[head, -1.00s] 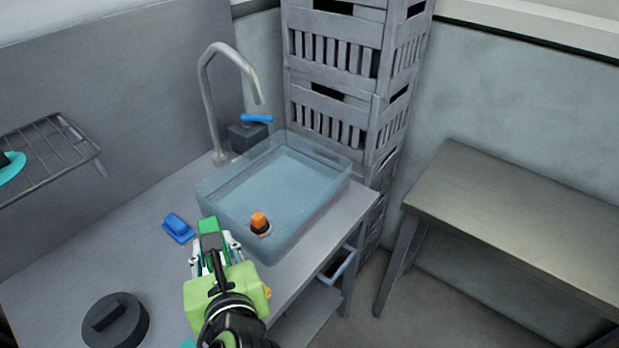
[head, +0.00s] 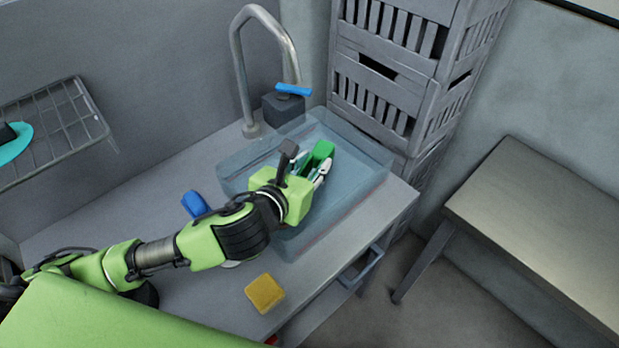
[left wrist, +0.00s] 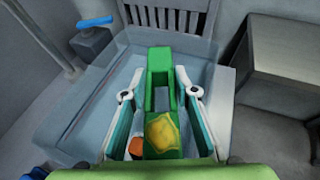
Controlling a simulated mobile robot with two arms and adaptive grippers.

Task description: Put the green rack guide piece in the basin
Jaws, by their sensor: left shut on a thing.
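The green rack guide piece (head: 319,155) is held between the fingers of my left gripper (head: 309,172), over the clear basin (head: 362,178). In the left wrist view the green piece (left wrist: 159,75) is a long block with a rectangular opening, with a yellow patch near its close end. The fingers of my left gripper (left wrist: 160,105) lie along both sides of it. The basin (left wrist: 218,80) spreads out beneath. I cannot tell the exact height of the piece above the basin floor. My right gripper is not in view.
An orange item (left wrist: 136,146) shows beside the green piece. A grey tap (head: 240,70) and a dark block with a blue top (head: 285,108) stand behind the basin. A blue item (head: 195,204) and a yellow sponge-like block (head: 265,293) lie on the counter. Grey crates (head: 390,85) stack behind.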

